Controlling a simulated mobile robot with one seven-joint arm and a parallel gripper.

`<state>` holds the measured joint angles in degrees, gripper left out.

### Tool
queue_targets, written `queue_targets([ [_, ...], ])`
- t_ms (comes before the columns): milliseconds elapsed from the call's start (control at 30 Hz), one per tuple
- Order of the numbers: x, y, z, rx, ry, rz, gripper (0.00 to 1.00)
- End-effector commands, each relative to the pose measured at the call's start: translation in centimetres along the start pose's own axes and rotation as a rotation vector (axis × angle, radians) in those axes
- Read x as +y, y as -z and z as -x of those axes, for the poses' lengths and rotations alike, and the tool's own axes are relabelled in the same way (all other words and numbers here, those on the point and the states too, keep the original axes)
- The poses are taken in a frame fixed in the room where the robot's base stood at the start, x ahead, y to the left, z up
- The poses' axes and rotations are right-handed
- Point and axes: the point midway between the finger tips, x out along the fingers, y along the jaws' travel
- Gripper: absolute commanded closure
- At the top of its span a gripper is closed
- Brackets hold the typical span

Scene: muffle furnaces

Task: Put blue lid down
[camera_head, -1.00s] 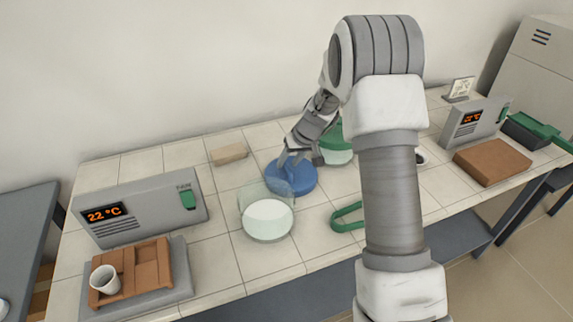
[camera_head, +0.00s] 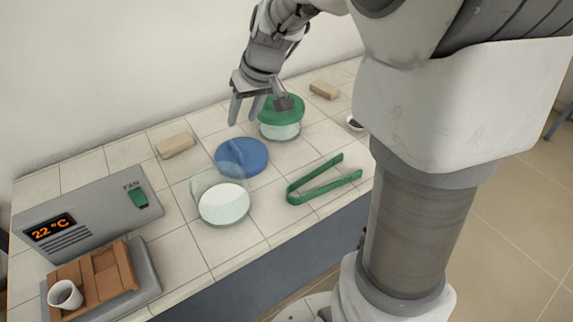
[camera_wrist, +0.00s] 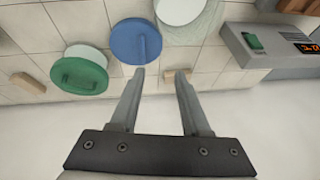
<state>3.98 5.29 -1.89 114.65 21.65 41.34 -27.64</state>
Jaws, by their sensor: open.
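The blue lid (camera_head: 242,157) lies flat on the tiled worktop, just behind the open glass jar (camera_head: 223,204) with its white bottom. In the wrist view the blue lid (camera_wrist: 126,46) shows its raised bar handle. My gripper (camera_head: 248,112) is open and empty, up above and behind the lid, apart from it. In the wrist view the spread fingers of my gripper (camera_wrist: 160,76) have nothing between them.
A jar with a green lid (camera_head: 281,109) stands right of the blue lid. Green tongs (camera_head: 322,181) lie at the front right. A tan block (camera_head: 175,146) lies behind left. The furnace (camera_head: 88,218) reading 22 °C and a brown plate with a white crucible (camera_head: 65,294) are left.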

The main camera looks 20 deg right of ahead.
Motion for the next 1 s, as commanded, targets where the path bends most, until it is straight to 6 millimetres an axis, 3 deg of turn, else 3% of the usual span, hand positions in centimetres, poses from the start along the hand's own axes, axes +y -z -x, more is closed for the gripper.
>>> queue_targets([
  [33, -0.8, -1.1, 1.8, 0.009, -0.009, 0.001, 0.53],
  [200, -2.5, -5.2, 6.4, 0.023, -0.049, -0.009, 0.53],
  [500, -4.0, -13.6, 11.7, 0.063, -0.141, -0.044, 0.53],
  [733, -3.9, -18.3, 13.1, 0.089, -0.198, -0.075, 0.53],
  [1000, -3.8, -19.5, 13.3, 0.096, -0.213, -0.086, 0.53],
])
